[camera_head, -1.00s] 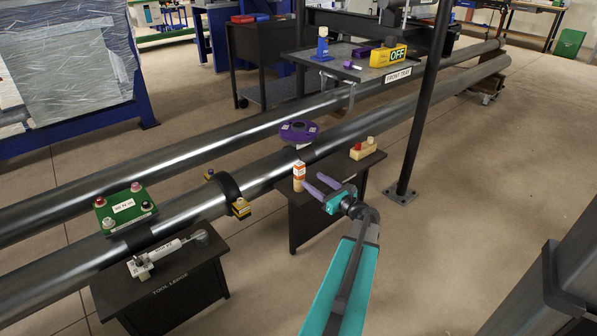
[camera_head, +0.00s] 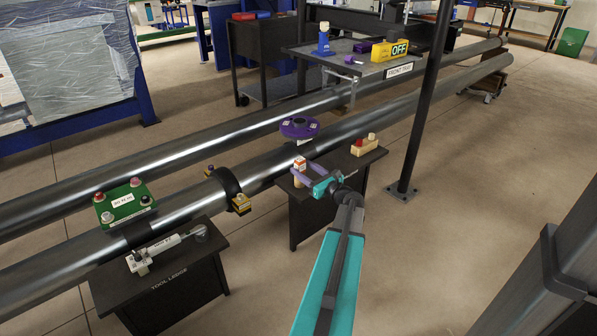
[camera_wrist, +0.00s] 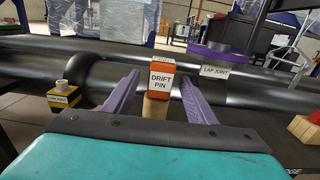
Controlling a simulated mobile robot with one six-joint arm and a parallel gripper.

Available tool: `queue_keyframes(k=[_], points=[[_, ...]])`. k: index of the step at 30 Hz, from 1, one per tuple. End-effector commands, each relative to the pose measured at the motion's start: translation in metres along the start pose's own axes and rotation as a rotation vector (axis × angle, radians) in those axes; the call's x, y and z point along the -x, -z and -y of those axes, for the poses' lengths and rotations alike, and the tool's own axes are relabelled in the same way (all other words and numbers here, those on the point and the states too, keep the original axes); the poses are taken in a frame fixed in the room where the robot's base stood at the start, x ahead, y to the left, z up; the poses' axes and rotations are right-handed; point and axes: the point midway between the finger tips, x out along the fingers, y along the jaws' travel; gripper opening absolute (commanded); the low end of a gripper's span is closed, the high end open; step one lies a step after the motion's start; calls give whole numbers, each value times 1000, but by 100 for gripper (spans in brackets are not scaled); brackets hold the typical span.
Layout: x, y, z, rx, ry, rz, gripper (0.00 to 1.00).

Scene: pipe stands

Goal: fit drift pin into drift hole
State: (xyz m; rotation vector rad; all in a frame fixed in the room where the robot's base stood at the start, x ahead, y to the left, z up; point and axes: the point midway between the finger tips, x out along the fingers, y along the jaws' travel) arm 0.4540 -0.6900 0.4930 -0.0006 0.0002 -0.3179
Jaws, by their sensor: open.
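The drift pin (camera_head: 299,163) stands upright on a small black stand in front of the pipes. In the wrist view the drift pin (camera_wrist: 161,82) shows an orange top with a white "DRIFT PIN" label and a tan lower part. My gripper (camera_head: 304,173) is open, its purple fingers reaching to either side of the pin. In the wrist view my gripper (camera_wrist: 158,92) has the pin between its fingers, with a gap on each side. The pin's foot is hidden behind the gripper body. I cannot make out which opening is the drift hole.
A purple round lap joint (camera_head: 299,127) is behind the pin. A tan block with a red top (camera_head: 364,145) sits right of it. A dark post (camera_head: 420,110) rises at right; open floor lies beyond.

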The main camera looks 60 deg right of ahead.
Motion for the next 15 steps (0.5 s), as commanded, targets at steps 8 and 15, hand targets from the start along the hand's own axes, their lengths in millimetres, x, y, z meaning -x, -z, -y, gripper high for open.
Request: queue_keyframes(k=[8,15], points=[[-17,0,0,-1,1,1,52],[-16,-1,0,-1,2,0,52]])
